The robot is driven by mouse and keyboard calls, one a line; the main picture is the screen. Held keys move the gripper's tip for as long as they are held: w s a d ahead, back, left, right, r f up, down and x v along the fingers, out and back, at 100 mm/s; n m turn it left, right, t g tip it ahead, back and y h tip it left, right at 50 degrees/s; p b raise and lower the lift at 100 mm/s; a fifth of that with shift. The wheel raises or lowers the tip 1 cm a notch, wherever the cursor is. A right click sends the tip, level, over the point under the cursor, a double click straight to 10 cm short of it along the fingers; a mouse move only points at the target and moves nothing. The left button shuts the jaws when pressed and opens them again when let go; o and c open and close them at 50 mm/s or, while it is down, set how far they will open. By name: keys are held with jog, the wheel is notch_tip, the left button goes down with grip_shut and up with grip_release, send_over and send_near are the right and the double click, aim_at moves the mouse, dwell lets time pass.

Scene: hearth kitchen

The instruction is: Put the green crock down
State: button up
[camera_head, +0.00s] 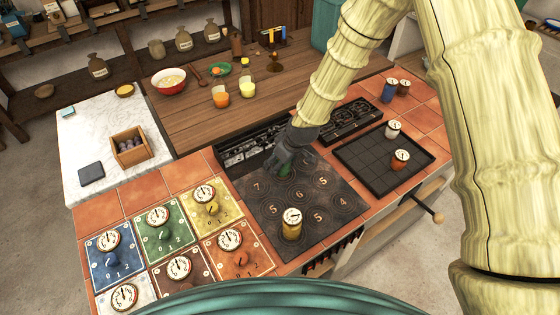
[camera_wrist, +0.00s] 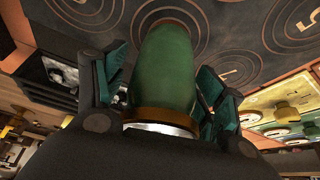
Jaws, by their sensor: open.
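The green crock (camera_wrist: 165,70) fills the middle of the wrist view, with a brass band and a pale end toward me. It stands on the dark hob plate (camera_head: 330,212) with ringed, numbered spots. In the head view only a bit of green (camera_head: 284,168) shows beneath my gripper (camera_head: 283,166), near the plate's back edge. In the wrist view my gripper (camera_wrist: 165,95) has its teal-padded fingers on either side of the crock, open, with a narrow gap visible at the left. The crock's base contact is hidden.
A yellow crock with a dial (camera_head: 291,226) stands on the plate's front. A dark gridded tray (camera_head: 370,165) to the right holds crocks. Coloured dial panels (camera_head: 165,232) lie at left. A wooden counter (camera_head: 180,125) with bowl and jars is behind.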

jog(key=shift+r, duration=0.2)
jog(key=b+v, duration=0.4)
jog(key=v, duration=0.8)
dwell(0.5)
